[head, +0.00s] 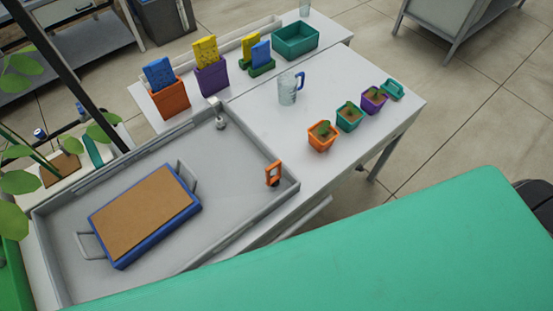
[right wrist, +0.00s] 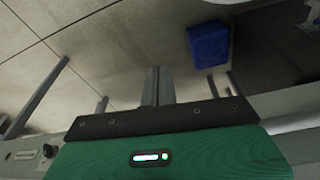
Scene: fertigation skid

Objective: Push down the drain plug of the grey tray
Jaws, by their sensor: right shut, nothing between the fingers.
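The grey tray (head: 235,215) is a wide, shallow basin on the left part of the white bench. An orange piece with a dark base (head: 273,174), which looks like the drain plug, stands upright inside the tray near its right end. I cannot tell how far it is pressed in. My right gripper (right wrist: 157,86) shows only in the right wrist view, with its fingers together and nothing between them. That view shows floor and furniture legs, not the tray or plug. My left gripper is in neither view.
A blue-edged brown pad (head: 145,213) lies in the tray; a grey fitting (head: 217,115) is at its back edge. A clear jug (head: 287,90) and several small plant pots (head: 321,137) stand on the bench. The right wrist view shows a blue box (right wrist: 208,45).

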